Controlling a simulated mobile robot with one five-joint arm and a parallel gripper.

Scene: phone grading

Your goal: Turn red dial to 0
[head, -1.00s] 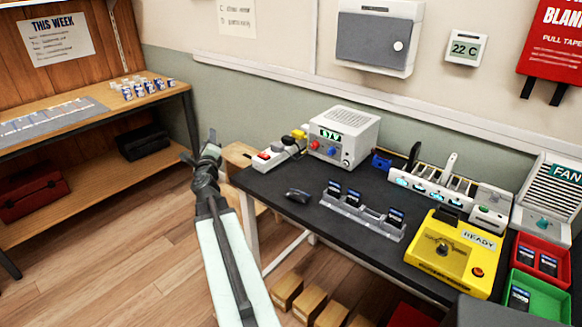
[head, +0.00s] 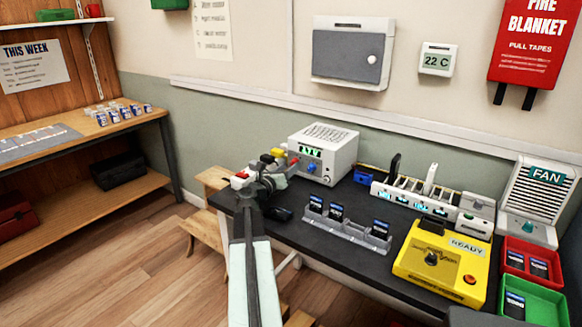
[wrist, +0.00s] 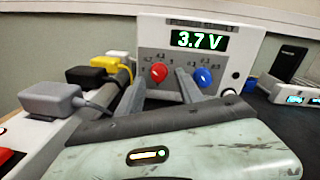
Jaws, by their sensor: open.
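The red dial (wrist: 159,73) is on the front of a white power supply box (wrist: 150,35), left of a blue dial (wrist: 203,77). The box's green display reads 3.7 V in the wrist view. My gripper (wrist: 158,84) is open, its two fingers pointing at the box, with the red dial showing between the fingertips. It seems to be short of the dial, not closed on it. In the head view, my gripper (head: 276,176) is in front of the box (head: 325,160), and the red dial (head: 294,161) shows just beyond it.
A power strip (wrist: 50,140) with grey, black and yellow plugs lies left of my gripper. A phone rack (head: 345,233), a yellow READY tester (head: 440,262) and a charging rack (head: 425,195) stand to the right on the dark table.

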